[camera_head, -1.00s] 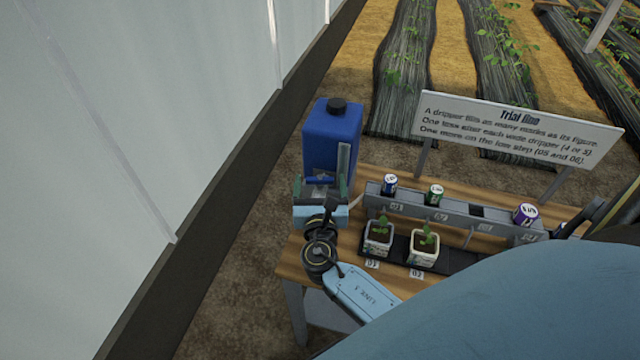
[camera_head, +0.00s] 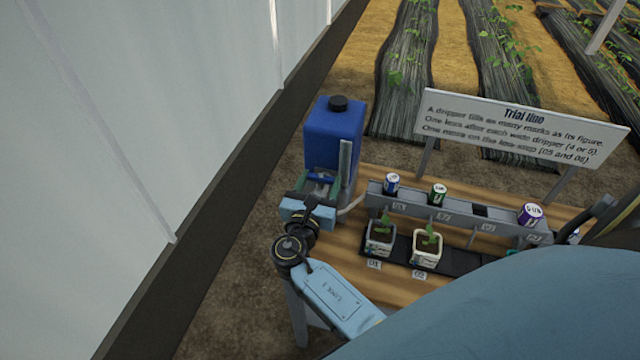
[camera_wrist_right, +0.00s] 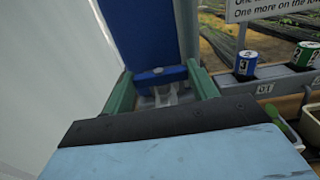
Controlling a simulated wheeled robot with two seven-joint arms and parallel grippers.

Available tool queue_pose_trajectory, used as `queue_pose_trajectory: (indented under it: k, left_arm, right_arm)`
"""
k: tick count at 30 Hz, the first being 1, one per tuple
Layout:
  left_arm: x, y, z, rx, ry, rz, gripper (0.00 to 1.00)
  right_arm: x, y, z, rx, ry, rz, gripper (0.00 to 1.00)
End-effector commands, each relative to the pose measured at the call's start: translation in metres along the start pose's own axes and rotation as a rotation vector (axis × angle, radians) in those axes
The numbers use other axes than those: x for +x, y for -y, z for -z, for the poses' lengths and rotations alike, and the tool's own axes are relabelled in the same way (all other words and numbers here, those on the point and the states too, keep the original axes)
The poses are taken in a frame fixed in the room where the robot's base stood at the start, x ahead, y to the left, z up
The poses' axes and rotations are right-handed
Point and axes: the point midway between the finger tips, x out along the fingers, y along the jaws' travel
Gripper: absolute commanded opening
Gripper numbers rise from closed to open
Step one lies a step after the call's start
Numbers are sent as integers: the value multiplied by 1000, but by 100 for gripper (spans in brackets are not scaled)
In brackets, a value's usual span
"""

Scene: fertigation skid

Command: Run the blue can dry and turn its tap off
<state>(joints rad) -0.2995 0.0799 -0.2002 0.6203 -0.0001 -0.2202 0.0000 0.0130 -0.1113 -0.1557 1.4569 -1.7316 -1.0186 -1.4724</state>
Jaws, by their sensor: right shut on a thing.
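The blue can (camera_head: 334,135), with a black cap, stands upright at the left end of the wooden bench. Its blue tap handle (camera_head: 321,178) is low on the front and also shows in the right wrist view (camera_wrist_right: 160,76). My right gripper (camera_head: 318,186) is at the tap, its green fingers on both sides; in the wrist view the gripper (camera_wrist_right: 163,86) is shut on the handle. The spout below is mostly hidden. A pale upright strip (camera_head: 345,163) is on the can's side; I cannot read a level. My left gripper is not in view.
A grey rail (camera_head: 455,219) holds blue (camera_head: 392,183), green (camera_head: 438,195) and purple (camera_head: 530,214) cans. Potted seedlings 01 (camera_head: 380,240) and 02 (camera_head: 427,247) stand before it. A "Trial line" sign (camera_head: 520,128) is behind. A pale wall (camera_head: 150,120) is at left.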

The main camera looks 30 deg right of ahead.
Motion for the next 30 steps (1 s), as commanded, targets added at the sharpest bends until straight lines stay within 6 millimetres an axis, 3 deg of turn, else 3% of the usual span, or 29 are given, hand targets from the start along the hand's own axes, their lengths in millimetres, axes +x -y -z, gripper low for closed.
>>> queue_pose_trajectory:
  k: [5, 6, 10, 22, 30]
  left_arm:
    - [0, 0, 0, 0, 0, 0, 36]
    - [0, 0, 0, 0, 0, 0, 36]
    - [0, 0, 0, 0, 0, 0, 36]
    - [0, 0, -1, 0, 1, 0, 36]
    - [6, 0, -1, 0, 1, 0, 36]
  right_arm:
    - [0, 0, 0, 0, -1, -1, 35]
    - [0, 0, 0, 0, -1, -1, 63]
    - [0, 0, 0, 0, -1, -2, 80]
    - [-9, 0, 1, 0, -2, -4, 80]
    - [-64, 0, 2, -1, -5, -5, 80]
